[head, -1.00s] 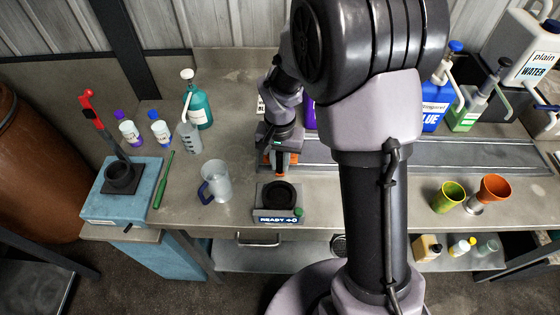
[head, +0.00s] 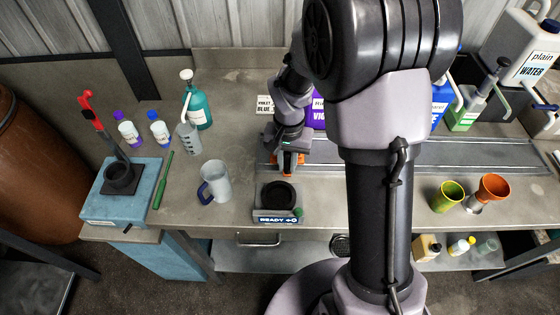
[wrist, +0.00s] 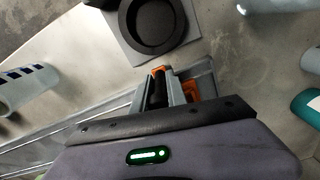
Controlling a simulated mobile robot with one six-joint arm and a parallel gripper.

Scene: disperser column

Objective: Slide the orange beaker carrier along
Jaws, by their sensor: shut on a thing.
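The orange beaker carrier (head: 300,158) sits at the left end of a metal rail (head: 440,155) on the bench, mostly hidden under my gripper (head: 287,168). In the wrist view, orange parts of the carrier (wrist: 190,88) show beside and beyond the fingers of my gripper (wrist: 158,88). The fingers point down and are shut on a part of the carrier, with a dark piece between them. The exact grip is partly hidden. No beaker is visible on the carrier.
A black round pad (head: 279,194) with a "READY" display stands just in front of the rail. A clear jug (head: 215,182) is to its left. Green (head: 447,196) and orange (head: 493,189) cups stand front right. Violet and blue containers stand behind the rail, partly hidden by my arm.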

